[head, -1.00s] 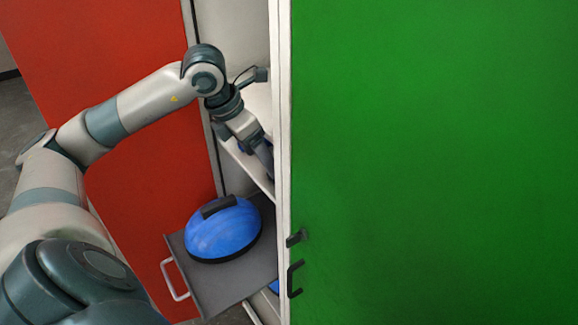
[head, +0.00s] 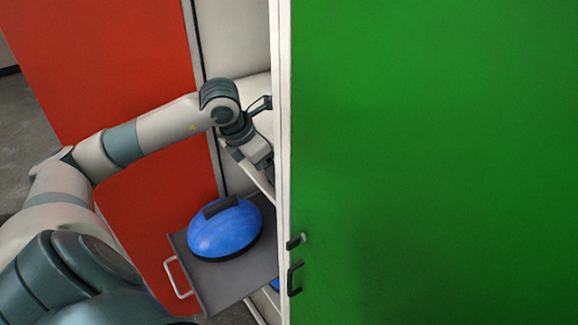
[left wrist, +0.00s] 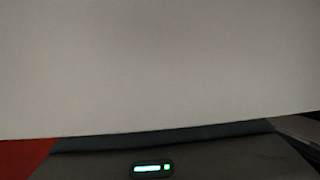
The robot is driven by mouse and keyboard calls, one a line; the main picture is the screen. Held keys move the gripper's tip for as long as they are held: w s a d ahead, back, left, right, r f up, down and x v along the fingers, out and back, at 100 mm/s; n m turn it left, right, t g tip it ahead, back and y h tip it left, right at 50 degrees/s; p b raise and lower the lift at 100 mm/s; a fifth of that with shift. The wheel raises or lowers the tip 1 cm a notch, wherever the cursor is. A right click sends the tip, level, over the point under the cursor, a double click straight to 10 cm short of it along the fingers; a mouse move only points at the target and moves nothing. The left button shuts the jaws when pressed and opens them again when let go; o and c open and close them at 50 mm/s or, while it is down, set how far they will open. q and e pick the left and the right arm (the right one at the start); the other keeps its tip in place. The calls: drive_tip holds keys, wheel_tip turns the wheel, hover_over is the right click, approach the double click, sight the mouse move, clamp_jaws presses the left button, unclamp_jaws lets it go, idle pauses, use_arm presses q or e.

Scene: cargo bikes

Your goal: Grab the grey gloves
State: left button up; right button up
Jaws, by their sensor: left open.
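I cannot make out the grey gloves in either view. My left gripper (head: 267,167) reaches into the open cabinet at the level of a white shelf, just left of the green door's edge. Its fingertips are hidden behind the shelf area and the door edge. The left wrist view is mostly filled by a plain pale surface (left wrist: 160,65), very close to the camera. Below it is a dark grey part with a small lit green indicator, and no fingers show there. My right gripper is in neither view.
A green door (head: 430,150) fills the right side, with black handles (head: 294,278) near its left edge. A red panel (head: 100,70) stands at the left. Below my left gripper, a pulled-out grey tray (head: 215,290) with a light handle holds a blue helmet (head: 222,232).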

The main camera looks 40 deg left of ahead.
use_arm(q)
drive_tip(key=shift+w+f, duration=0.2)
drive_tip(key=shift+f, duration=0.25)
drive_tip(key=c, duration=1.1)
drive_tip(key=shift+c, duration=0.2)
